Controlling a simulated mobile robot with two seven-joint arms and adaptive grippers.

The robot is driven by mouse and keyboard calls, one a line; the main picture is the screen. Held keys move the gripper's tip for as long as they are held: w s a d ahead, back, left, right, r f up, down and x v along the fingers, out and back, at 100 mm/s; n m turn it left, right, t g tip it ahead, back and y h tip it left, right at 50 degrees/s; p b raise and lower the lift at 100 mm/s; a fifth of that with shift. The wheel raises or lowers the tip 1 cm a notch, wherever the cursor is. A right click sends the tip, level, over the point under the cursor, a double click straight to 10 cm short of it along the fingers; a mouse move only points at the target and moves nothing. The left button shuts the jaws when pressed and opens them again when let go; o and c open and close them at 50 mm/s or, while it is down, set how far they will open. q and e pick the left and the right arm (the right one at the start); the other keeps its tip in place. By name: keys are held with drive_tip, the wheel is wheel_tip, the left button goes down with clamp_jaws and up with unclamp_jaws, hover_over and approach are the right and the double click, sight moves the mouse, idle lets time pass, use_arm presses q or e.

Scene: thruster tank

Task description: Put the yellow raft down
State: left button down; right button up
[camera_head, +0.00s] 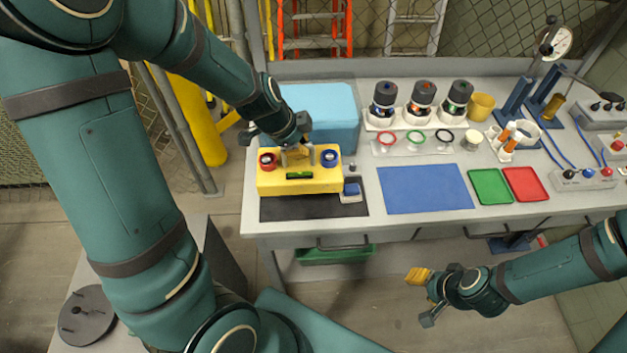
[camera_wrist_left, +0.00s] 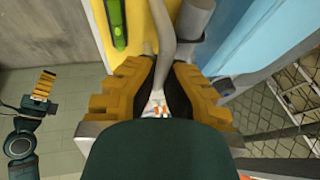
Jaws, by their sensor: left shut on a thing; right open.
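The yellow raft (camera_head: 272,183) is a block with a red ring at left, a blue ring at right and a green level on its front part. It is at the rear of the black mat (camera_head: 312,208); I cannot tell whether it touches it. My left gripper (camera_head: 297,157) is shut on the raft's grey handle (camera_wrist_left: 180,45), with one yellow finger on each side in the left wrist view. The raft's yellow top (camera_wrist_left: 153,42) fills the upper middle there. My right gripper (camera_head: 426,297) is open and empty in front of the table.
A light blue box (camera_head: 325,103) stands close behind the raft. A small blue-topped block (camera_head: 352,191) is at the mat's right edge. A blue mat (camera_head: 426,188), a green tray (camera_head: 490,187) and a red tray (camera_head: 526,184) lie to the right.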

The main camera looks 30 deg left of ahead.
sight(298, 167)
use_arm(q)
wheel_tip(298, 167, down, 5)
drive_tip(key=shift+s+r+b, duration=0.1)
drive_tip(key=shift+s+b, duration=0.05)
drive_tip(key=shift+b, duration=0.85)
wheel_tip(298, 167, down, 4)
drive_tip(key=shift+r+b, duration=0.2)
drive_tip(key=shift+b, duration=0.75)
drive_tip(key=shift+f, duration=0.35)
drive_tip(key=shift+r, duration=0.1)
drive_tip(key=c, duration=1.1)
unclamp_jaws()
drive_tip(key=shift+c, duration=0.2)
